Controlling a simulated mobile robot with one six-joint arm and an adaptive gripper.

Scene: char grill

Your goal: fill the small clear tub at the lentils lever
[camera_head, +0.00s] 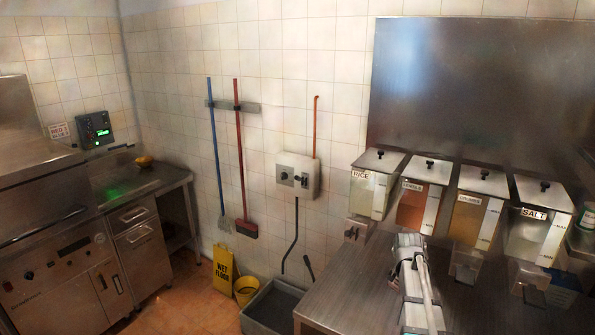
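The lentils dispenser (420,203) is a clear, metal-lidded bin with orange-brown contents, second from the left in a row on the right. Its lower front, outlet and lever are hidden behind my arm. My gripper (410,246) is at the far end of my grey-white arm, over the steel counter and just below the lentils bin in the picture. I cannot make out its fingers or anything held in them. I cannot pick out the small clear tub with certainty; my arm may hide it.
Rice (368,193), crumbs (472,217) and salt (537,227) bins flank the lentils bin. The steel counter (345,280) is bare left of my arm. A bluish container (565,286) stands at right. A grey basin (270,308) and yellow bucket (246,288) are on the floor.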

